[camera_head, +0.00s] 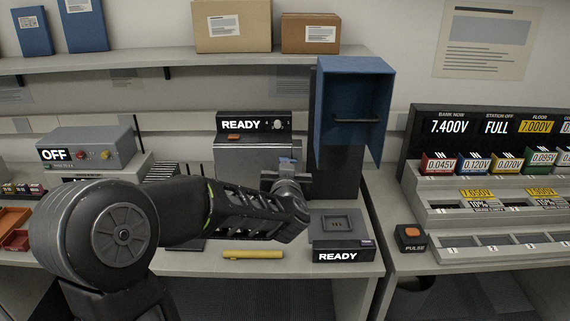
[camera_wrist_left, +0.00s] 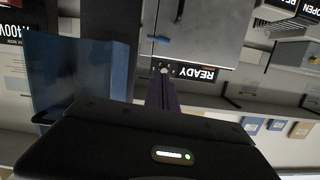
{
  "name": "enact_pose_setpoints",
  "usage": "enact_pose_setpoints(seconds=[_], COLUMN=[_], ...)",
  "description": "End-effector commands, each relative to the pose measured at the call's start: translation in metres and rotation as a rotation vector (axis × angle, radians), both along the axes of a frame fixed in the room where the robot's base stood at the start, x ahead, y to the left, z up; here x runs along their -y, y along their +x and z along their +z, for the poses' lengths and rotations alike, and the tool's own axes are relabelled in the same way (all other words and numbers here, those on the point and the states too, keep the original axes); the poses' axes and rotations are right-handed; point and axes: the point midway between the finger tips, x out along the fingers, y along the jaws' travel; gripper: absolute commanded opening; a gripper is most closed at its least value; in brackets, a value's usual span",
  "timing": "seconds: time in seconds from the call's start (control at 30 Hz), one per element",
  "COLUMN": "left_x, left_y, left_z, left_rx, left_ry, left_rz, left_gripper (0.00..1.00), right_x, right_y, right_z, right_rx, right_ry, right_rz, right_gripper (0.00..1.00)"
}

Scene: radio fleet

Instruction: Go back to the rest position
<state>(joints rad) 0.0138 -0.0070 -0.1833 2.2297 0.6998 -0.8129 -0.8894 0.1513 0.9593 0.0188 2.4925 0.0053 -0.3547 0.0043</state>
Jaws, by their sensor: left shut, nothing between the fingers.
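My left arm reaches in from the left across the bench in the head view. My left gripper (camera_head: 287,165) is at its end, in front of the grey box marked READY (camera_head: 252,155). In the left wrist view the fingers (camera_wrist_left: 161,92) are together with nothing between them, pointing at the grey box front (camera_wrist_left: 195,45). The arm hides part of the bench behind it. My right gripper is not in either view.
A black READY block (camera_head: 340,238) and a yellow bar (camera_head: 252,254) lie on the bench (camera_head: 215,266). A grey OFF box (camera_head: 90,148) is at left. A shelf (camera_head: 150,62) runs above.

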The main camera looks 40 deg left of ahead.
Motion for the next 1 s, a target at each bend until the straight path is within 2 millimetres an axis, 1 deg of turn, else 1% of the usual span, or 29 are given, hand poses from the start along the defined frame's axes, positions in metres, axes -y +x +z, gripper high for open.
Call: enact_pose_setpoints(seconds=[0.03,0.17,0.67,0.8,0.87,0.93,0.97,1.0], left_x=[0.002,0.004,0.004,0.006,0.013,0.034,0.047,0.064], left_y=[-0.003,-0.006,-0.006,-0.004,0.000,0.007,0.011,0.016], left_z=[0.001,0.001,0.001,-0.001,-0.003,-0.014,-0.025,-0.043], left_rx=[0.001,0.000,0.000,0.030,0.054,0.073,0.064,0.042], left_ry=[-0.001,-0.001,-0.002,-0.053,-0.100,-0.176,-0.206,-0.243], left_rz=[0.002,0.002,0.002,0.001,-0.021,-0.083,-0.114,-0.155], left_gripper=[0.00,0.00,0.00,0.00,0.00,0.00,0.00,0.00], right_x=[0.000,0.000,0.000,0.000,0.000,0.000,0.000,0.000], right_y=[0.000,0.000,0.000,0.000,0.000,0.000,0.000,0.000], right_z=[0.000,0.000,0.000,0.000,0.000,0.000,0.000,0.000], right_rx=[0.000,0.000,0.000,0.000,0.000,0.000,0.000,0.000], right_ry=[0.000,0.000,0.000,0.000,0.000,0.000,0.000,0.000], right_rz=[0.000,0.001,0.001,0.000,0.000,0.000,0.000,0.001], right_gripper=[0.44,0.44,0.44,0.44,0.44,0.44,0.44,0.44])
